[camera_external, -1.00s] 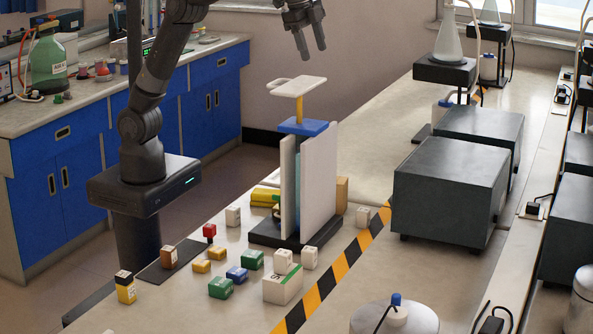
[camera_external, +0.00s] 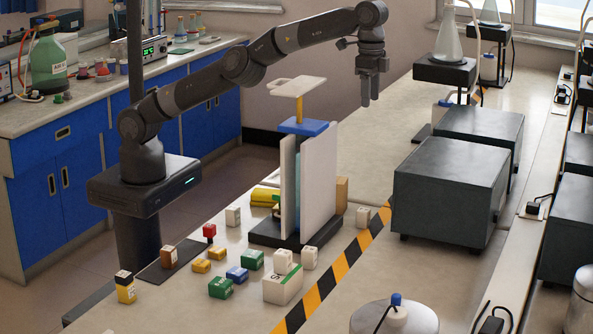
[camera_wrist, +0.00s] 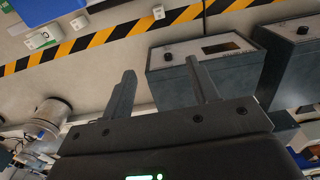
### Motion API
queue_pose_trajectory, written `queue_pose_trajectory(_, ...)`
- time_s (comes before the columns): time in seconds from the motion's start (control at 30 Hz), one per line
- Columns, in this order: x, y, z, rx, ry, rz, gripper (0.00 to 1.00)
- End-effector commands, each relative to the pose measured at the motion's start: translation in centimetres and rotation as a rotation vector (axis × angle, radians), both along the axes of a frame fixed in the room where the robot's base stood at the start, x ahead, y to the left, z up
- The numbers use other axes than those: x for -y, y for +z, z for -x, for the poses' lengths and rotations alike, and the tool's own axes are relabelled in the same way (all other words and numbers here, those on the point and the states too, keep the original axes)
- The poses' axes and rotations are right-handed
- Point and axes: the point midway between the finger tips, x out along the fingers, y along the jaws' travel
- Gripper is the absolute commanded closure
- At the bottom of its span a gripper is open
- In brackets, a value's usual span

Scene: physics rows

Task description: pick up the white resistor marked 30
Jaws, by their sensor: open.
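Several small white blocks stand on the bench; I cannot read a 30 on any of them, so I cannot tell which is the resistor. One white block (camera_external: 363,217) stands alone right of the rack beside the striped tape. Others are a white block (camera_external: 233,216) left of the rack, a white block (camera_external: 310,257) in front of it, and a white block (camera_external: 283,261) at a larger white box. A lone white block (camera_wrist: 158,12) shows at the top of the wrist view. My gripper (camera_external: 370,99) is open and empty, high above the bench; its fingers (camera_wrist: 160,68) point down.
A rack with upright white panels (camera_external: 319,185) and a tall handle (camera_external: 297,86) stands left of my gripper. Dark metal boxes (camera_external: 447,195) stand to the right. Coloured blocks (camera_external: 221,288) crowd the front left. Black-yellow tape (camera_external: 340,273) crosses the bench.

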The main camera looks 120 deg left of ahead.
Motion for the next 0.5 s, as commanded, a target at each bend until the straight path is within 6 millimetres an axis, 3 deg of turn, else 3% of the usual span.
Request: queue_pose_trajectory(0.5,-0.3,-2.8,-0.1,-0.004,0.004,0.002,0.45)
